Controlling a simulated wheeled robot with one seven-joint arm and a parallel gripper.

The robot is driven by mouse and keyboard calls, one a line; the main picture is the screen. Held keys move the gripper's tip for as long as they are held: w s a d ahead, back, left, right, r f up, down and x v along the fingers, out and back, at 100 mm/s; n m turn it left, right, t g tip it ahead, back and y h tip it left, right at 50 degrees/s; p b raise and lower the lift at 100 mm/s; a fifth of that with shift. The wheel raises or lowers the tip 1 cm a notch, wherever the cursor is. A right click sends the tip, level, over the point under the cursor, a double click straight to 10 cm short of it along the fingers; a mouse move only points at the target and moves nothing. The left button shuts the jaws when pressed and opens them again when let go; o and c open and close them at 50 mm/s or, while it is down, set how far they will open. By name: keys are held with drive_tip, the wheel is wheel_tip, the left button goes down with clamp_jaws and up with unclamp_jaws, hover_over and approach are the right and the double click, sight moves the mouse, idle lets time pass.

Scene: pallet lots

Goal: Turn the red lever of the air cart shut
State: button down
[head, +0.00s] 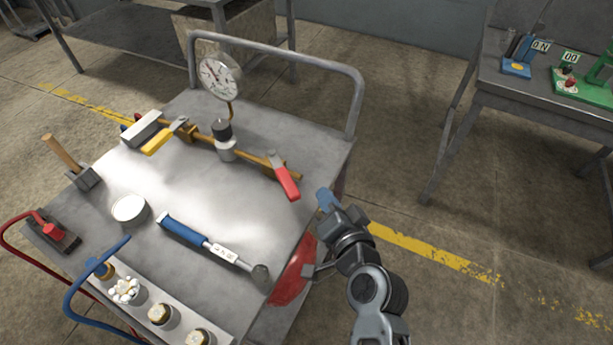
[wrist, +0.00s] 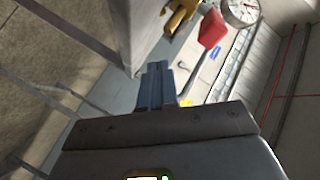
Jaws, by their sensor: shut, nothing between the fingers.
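The grey air cart (head: 190,205) has a brass pipe (head: 255,160) across its top, with a round gauge (head: 218,76) above it. The red lever (head: 286,182) sits at the pipe's right end and slants across it toward the cart's right edge. In the wrist view the red lever (wrist: 212,27) shows beside the brass valve (wrist: 180,14), beyond my fingertips. A yellow lever (head: 158,142) is at the pipe's left part. My gripper (head: 326,199) is shut and empty, just off the cart's right edge, to the right of the red lever and apart from it.
On the cart lie a blue-handled torque wrench (head: 186,232), a white round tin (head: 130,209), a hammer (head: 85,178) and a tray of fittings (head: 180,321). A tubular handle (head: 300,60) rises behind. A grey table (head: 540,88) stands right, with open floor between.

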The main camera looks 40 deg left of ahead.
sight(282, 175)
drive_tip(key=w+a+r+n+g+h+b, duration=0.1)
drive_tip(key=w+a+r+n+g+h, duration=0.2)
drive_tip(key=w+n+g, duration=0.4)
drive_tip(key=d+r+n+g+h, duration=0.4)
drive_tip(key=r+n, duration=0.2)
drive_tip(key=r, duration=0.1)
drive_tip(key=x, duration=0.9)
drive_tip(key=shift+s+a+r, duration=0.15)
drive_tip(key=shift+s+a, duration=0.1)
drive_tip(key=shift+s, duration=0.2)
drive_tip(key=shift+s+a+r+p, duration=0.1)
drive_tip(key=shift+s+a+p, duration=0.15)
drive_tip(key=shift+s, duration=0.35)
drive_tip(key=shift+s+a+r+p, duration=0.1)
drive_tip(key=shift+s+p, duration=0.15)
drive_tip(key=shift+s, duration=0.3)
drive_tip(key=shift+s+a+f, duration=0.1)
drive_tip(key=shift+s+a, duration=0.05)
drive_tip(key=shift+s, duration=0.4)
drive_tip(key=shift+s, duration=0.1)
